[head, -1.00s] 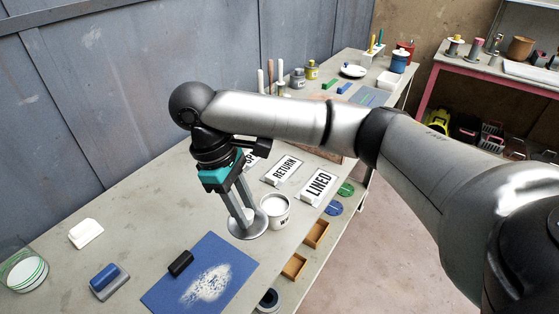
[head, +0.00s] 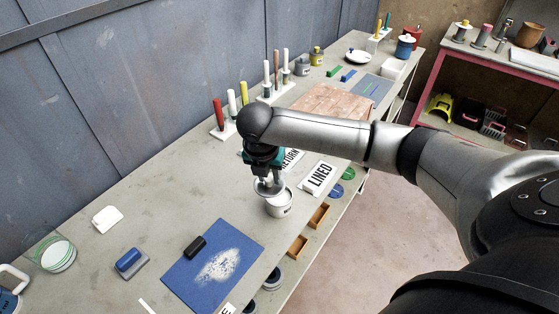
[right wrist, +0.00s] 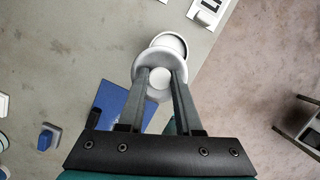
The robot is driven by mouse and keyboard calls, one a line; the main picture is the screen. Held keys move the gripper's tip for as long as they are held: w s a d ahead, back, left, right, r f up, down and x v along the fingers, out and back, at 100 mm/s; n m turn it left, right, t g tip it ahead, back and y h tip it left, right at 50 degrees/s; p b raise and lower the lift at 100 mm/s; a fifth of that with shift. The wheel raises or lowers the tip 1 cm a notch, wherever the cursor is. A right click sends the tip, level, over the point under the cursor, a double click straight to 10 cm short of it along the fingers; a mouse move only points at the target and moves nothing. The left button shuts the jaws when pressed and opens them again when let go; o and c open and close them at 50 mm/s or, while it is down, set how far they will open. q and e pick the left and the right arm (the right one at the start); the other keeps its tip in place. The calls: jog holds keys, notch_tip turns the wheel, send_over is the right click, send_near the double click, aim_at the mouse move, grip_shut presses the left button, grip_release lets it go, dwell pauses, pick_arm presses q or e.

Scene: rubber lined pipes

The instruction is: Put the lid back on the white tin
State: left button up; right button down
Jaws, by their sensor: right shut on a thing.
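The white tin (head: 280,206) stands upright on the bench near its front edge, its opening partly hidden by the lid and my gripper. In the right wrist view the fingers (right wrist: 160,76) grip a pale round knob in the middle of the lid (right wrist: 160,55). The lid overlaps part of the tin's open rim (right wrist: 172,40) but is off-centre from it. I cannot tell whether lid and tin touch. My left gripper is not in view.
A blue mat (head: 190,284) with white powder and a black block (head: 195,247) lie to the left. Small wooden trays (head: 318,216) sit below the front edge. The bench left of the tin is mostly clear.

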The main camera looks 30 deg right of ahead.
jog(key=d+n, duration=0.1)
jog(key=n, duration=0.1)
jog(key=d+n+y+p, duration=0.1)
jog(key=n, duration=0.1)
jog(key=d+n+p, duration=0.1)
jog(key=n, duration=0.1)
jog(key=shift+w+d+f+t+y, duration=0.1)
jog(key=shift+w+d+t+y, duration=0.2)
jog(key=shift+w+t, duration=0.1)
notch_tip(320, 180, down, 4)
jog(key=b, duration=0.5)
jog(key=shift+f+b, duration=0.2)
jog(key=shift+b, duration=0.1)
jog(key=shift+f, duration=1)
jog(key=shift+r+p, duration=0.1)
jog(key=shift+p, duration=0.4)
jog(key=shift+f+p, duration=0.2)
jog(key=shift+p, duration=0.5)
dwell(1.2)
dwell(0.3)
jog(key=shift+c, duration=0.2)
grip_release()
dwell(0.4)
